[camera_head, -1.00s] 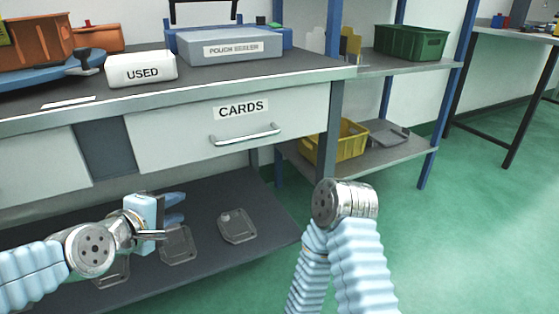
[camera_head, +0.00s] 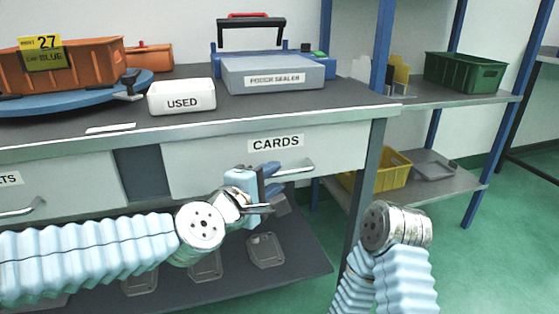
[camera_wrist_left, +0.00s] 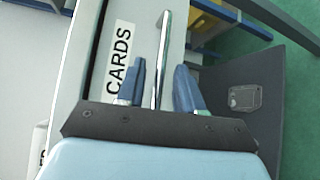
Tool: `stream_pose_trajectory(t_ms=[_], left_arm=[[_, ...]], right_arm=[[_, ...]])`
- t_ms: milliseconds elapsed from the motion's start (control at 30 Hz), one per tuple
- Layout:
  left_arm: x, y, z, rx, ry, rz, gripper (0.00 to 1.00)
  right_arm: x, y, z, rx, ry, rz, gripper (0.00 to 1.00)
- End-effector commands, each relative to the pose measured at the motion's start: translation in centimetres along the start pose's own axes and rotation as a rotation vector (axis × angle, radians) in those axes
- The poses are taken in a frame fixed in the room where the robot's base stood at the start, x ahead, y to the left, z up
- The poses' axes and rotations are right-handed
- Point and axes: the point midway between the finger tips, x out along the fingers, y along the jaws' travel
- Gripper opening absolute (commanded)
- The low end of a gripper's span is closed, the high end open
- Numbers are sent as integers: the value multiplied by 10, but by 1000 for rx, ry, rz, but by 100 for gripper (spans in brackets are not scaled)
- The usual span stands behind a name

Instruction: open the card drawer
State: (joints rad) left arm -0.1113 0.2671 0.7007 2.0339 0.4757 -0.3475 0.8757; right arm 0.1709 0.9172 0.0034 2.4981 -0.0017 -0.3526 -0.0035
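The card drawer (camera_head: 215,160) is a white front under the bench top, labelled CARDS, and it is closed in the head view. Its metal bar handle (camera_head: 298,172) shows to the right of my left gripper, partly hidden by it. My left gripper (camera_head: 272,182) is in front of the drawer. In the left wrist view its two blue fingers (camera_wrist_left: 160,90) are apart, with the handle (camera_wrist_left: 162,60) running between them; neither finger clearly touches it. The CARDS label (camera_wrist_left: 119,58) lies beside the left finger. My right arm is at the lower right; its gripper is out of view.
The bench top (camera_head: 300,108) carries a white USED box (camera_head: 181,97), a pouch sealer (camera_head: 270,75) and orange bins (camera_head: 70,65). A lower shelf (camera_head: 300,262) holds several clear trays. A side shelf (camera_head: 450,105) stands right, with a green crate (camera_head: 465,72) and yellow crate (camera_head: 380,170).

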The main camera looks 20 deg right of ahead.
Motion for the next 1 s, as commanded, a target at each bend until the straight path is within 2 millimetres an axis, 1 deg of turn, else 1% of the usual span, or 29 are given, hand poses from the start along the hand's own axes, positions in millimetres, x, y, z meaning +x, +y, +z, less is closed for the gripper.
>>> stream_pose_trajectory(t_ms=[33, 100, 200, 333, 567, 600, 667, 800, 833, 1000], left_arm=[[10, 0, 2, -3, -3, -4, 36], [20, 0, 1, -2, -2, -2, 36], [30, 0, 1, -1, -1, -1, 36], [37, -1, 0, 0, 0, -1, 36], [37, -1, 0, 1, 1, -1, 36], [37, -1, 0, 1, 1, -1, 33], [37, -1, 0, 1, 1, -1, 24], [37, -1, 0, 1, 0, -1, 2], [37, -1, 0, 1, 0, -1, 0], [37, -1, 0, 1, 0, -1, 0]], right_arm=[[-4, -1, 0, 0, 1, 1, 43], [-5, -1, 0, 0, 1, 1, 43], [-6, -2, 0, 1, 2, 2, 43], [-7, -2, -1, 1, 2, 2, 43], [-7, -1, -1, 1, 2, 2, 43], [-7, -1, -1, 1, 2, 2, 43], [-7, -1, -1, 1, 2, 2, 43], [-7, -2, -1, 1, 2, 2, 43], [-7, -2, -1, 1, 2, 2, 43], [-7, -2, -1, 1, 2, 2, 43]])
